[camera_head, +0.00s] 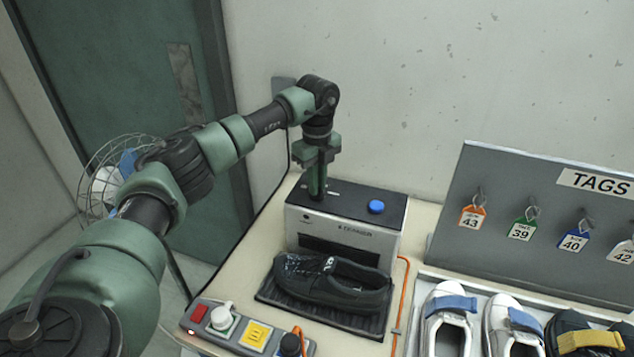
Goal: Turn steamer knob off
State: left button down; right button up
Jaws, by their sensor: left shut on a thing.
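The steamer (340,222) is a white box with a dark top at the back of the table. My left gripper (316,190) points straight down at the left part of its top. It is shut on the steamer knob, which the fingers hide, so I cannot tell how the knob is turned. A round blue button (376,207) sits on the top, to the right of the fingers. My right gripper is not in view.
A dark shoe (333,283) lies on a black mat before the steamer. A control panel (238,330) with a white knob (221,316) is in front. A tag board (500,205) and strapped shoes (450,315) are at right. A wire fan (105,185) is at left.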

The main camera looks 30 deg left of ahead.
pick_arm(q)
jog(key=shift+w+a+r+n, duration=0.1)
jog(key=shift+r+n, duration=0.1)
jog(key=shift+n, duration=0.1)
jog(key=c, duration=1.5)
grip_release()
jog(key=shift+f, duration=0.1)
notch_tip(320, 180, up, 7)
jog(key=shift+f+b, duration=0.15)
jog(key=shift+b, duration=1.05)
jog(key=shift+r, duration=0.55)
